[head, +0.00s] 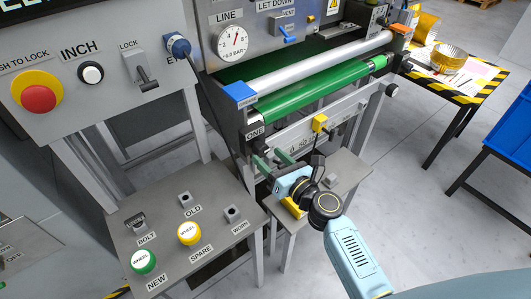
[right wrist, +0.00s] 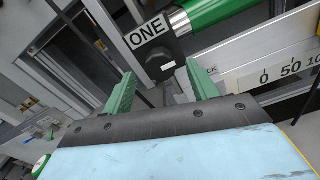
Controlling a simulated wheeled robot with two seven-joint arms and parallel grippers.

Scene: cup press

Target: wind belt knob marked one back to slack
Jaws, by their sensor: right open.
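The belt end labelled ONE (head: 254,133) is at the left end of the green roller (head: 310,85) in the head view. The ONE label (right wrist: 147,31) also shows at the top of the right wrist view. Below it is a dark knob-like part with a small white mark (right wrist: 168,66). My right gripper (head: 270,160) is open just below the ONE label. In the right wrist view its two green fingers (right wrist: 161,88) stand apart, with the dark part ahead and between them. I cannot tell whether either finger touches it. My left gripper is out of view.
A scale rail (right wrist: 280,75) with numbers runs right of the fingers. A grey table (head: 210,248) with labelled wheels stands lower left. A striped-edge table (head: 470,88) is at right.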

